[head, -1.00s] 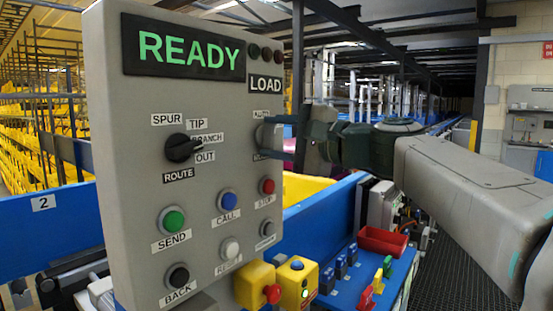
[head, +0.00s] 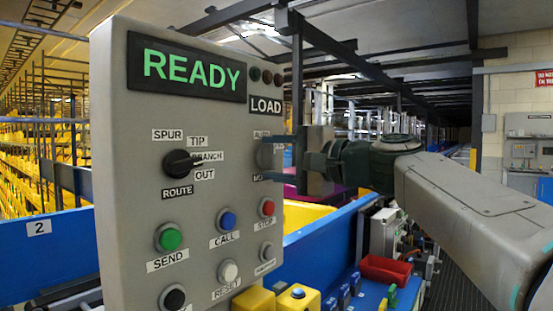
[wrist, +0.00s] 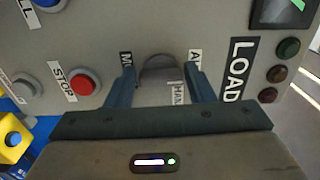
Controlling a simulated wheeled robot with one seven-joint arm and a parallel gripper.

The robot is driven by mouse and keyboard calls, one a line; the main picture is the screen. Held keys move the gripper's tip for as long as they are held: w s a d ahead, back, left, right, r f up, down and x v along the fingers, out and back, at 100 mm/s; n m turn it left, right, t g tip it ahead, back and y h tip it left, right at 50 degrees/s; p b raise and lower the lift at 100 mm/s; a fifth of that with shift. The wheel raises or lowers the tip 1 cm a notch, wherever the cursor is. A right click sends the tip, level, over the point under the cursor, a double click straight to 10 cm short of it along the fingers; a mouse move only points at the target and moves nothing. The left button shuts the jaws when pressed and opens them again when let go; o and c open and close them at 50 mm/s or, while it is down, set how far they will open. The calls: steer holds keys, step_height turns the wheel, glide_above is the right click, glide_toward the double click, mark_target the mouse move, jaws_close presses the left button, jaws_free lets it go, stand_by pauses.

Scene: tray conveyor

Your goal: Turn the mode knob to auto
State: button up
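The mode knob (head: 264,157) is a grey round knob on the right part of the grey control panel (head: 130,120). In the wrist view the knob (wrist: 158,66) lies between my two blue fingers, with gaps on both sides. My gripper (head: 279,157) is open in front of the panel, and its fingers (wrist: 161,86) straddle the knob without visibly pressing on it. Partly covered labels beginning "AU" and "MO" sit by the finger tips, and a "HAND" label shows beside the knob. I cannot tell which way the knob points.
A black route knob (head: 182,163) and several push buttons, such as the red stop button (head: 267,208), sit on the panel. The display (head: 187,67) reads READY. A blue conveyor wall (head: 320,232) and a red bin (head: 385,270) lie below my arm.

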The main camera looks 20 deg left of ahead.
steer(key=shift+o, duration=1.2)
steer(key=b+v, duration=0.1)
steer(key=v, duration=1.3)
steer(key=shift+a+f, duration=0.1)
step_height(320, 180, down, 11)
steer(key=d+h+p, duration=0.2)
steer(key=h+p, duration=0.3)
steer(key=s+d+f+n+g+h+p, duration=0.1)
steer(key=s+d+f+h+p, duration=0.2)
steer(key=f, duration=0.4)
steer(key=s+d+f+n+g+h+p, duration=0.1)
steer(key=s+d+f+h+p, duration=0.1)
steer(key=s+d+f+h, duration=0.2)
steer(key=s+d+f+n+g+h+p, duration=0.2)
steer(key=s+d+f+h+p, duration=0.1)
steer(key=s+d+f, duration=0.3)
step_height(320, 180, down, 4)
steer(key=shift+d+f+h+p, duration=0.1)
steer(key=shift+d+h+p, duration=0.25)
steer(key=shift+d+h, duration=0.55)
